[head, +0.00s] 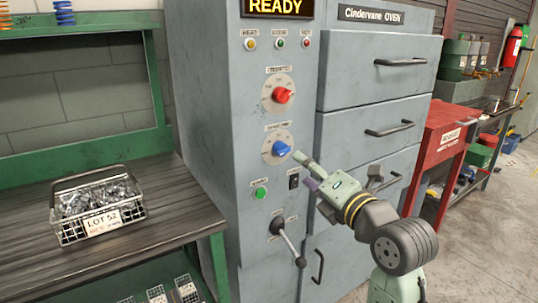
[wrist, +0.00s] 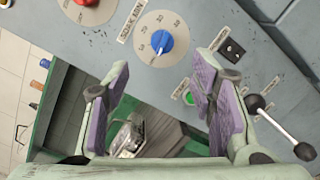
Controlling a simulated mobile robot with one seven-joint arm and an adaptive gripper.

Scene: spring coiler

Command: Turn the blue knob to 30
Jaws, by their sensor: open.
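The blue knob (head: 281,149) sits on a pale round dial on the grey cabinet's front, below a red knob. In the wrist view the blue knob (wrist: 162,42) is at top centre, with numbers around its dial; which one it points to is hard to read. My gripper (head: 304,171) is open and empty, just right of and below the blue knob, in front of the panel. In the wrist view the purple-padded fingers (wrist: 166,88) stand wide apart, with the knob beyond their tips and nothing between the pads.
The red knob (head: 283,96) is above. A green button (head: 260,193), a black switch (head: 294,182) and a lever (head: 287,240) are below. Drawers with handles (head: 390,131) stand to the right. A wire basket (head: 97,212) of metal parts sits on the left bench.

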